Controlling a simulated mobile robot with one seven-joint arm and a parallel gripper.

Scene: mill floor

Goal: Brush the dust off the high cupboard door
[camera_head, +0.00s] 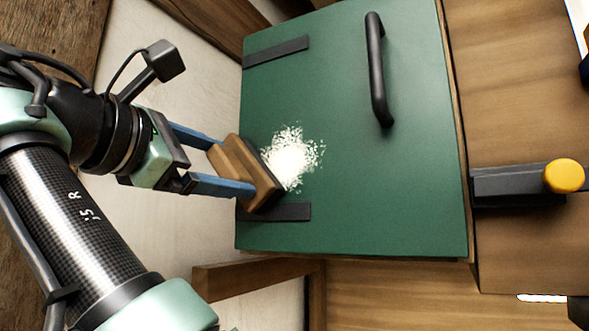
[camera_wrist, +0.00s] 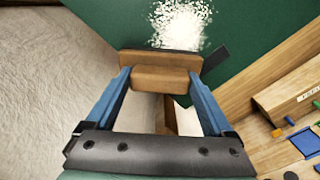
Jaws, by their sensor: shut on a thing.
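The high cupboard door (camera_head: 350,200) is a flat green panel with a black bar handle (camera_head: 377,70) and two black hinge straps at its left edge. A patch of white dust (camera_head: 292,160) lies on its lower left part; the dust also shows at the top of the wrist view (camera_wrist: 181,22). My gripper (camera_head: 212,168) has blue fingers shut on a wooden brush (camera_head: 236,166). The brush's dark bristle side faces the door at the left edge of the dust. I cannot tell whether the bristles touch the door. The brush also shows in the wrist view (camera_wrist: 160,78).
A black bracket with a yellow knob (camera_head: 564,175) stands right of the door. A wooden beam (camera_head: 240,275) runs below the door's lower left corner. A pale wall (camera_head: 185,75) lies left of the door. Small coloured pieces lie at the wrist view's lower right.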

